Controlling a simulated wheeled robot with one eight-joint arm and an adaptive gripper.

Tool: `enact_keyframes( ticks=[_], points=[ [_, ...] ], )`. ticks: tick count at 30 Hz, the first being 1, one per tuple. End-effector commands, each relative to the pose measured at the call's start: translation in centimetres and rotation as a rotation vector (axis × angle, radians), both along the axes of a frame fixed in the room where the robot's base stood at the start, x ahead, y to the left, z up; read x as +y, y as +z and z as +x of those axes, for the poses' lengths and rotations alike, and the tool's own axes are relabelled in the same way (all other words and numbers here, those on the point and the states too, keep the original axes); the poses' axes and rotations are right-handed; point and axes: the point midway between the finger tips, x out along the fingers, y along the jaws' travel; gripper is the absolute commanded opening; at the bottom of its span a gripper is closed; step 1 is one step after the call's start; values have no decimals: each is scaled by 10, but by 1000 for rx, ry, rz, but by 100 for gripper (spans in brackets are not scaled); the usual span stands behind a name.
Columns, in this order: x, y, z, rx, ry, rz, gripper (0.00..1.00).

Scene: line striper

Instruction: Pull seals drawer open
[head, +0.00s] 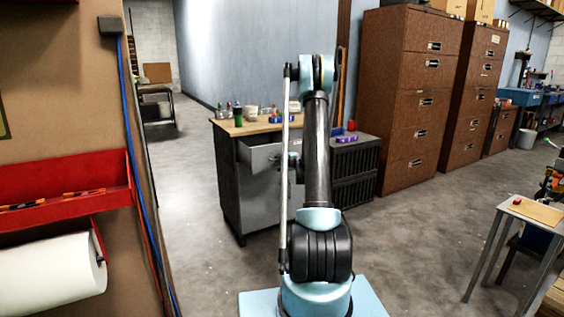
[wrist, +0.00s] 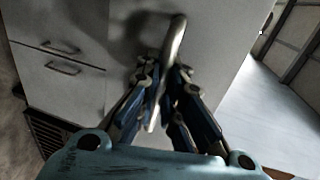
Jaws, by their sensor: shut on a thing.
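A grey metal cabinet under a wooden-topped bench (head: 250,126) has a top drawer (head: 258,156) that stands partly out from the cabinet body in the head view. In the wrist view a pale drawer front (wrist: 215,45) fills the upper middle, with a curved metal handle (wrist: 177,38) on it. My gripper (wrist: 163,85) has its blue and grey fingers closed around this handle. In the head view my arm hides the gripper and part of the bench front. No label is readable, so I cannot tell the seals drawer by name.
Bottles and small containers (head: 250,110) stand on the bench top. A black crate-like unit (head: 355,165) is beside the bench, and tall brown cabinets (head: 408,100) stand to the right. The concrete floor (head: 415,240) is open in front. A small table (head: 535,211) is at the right.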

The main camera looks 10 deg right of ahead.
Motion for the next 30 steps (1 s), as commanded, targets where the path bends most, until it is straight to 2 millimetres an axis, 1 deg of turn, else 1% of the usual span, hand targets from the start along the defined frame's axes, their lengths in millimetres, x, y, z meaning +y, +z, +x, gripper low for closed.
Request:
enact_keyframes(
  ticks=[1, 8, 9, 10, 21, 23, 26, 30],
  points=[
    [7, -1, -2, 3, 15, 0, 0],
    [1, -1, -3, 3, 10, 0, 0],
    [0, -1, -3, 3, 9, 0, 12],
    [0, -1, -3, 3, 8, 1, 17],
    [-13, 0, -3, 2, -7, 0, 17],
    [-15, 1, -7, 2, -8, 1, 17],
    [-19, 3, -17, 2, -10, 0, 17],
    [-26, 8, -41, 2, -9, -1, 17]
  ],
)
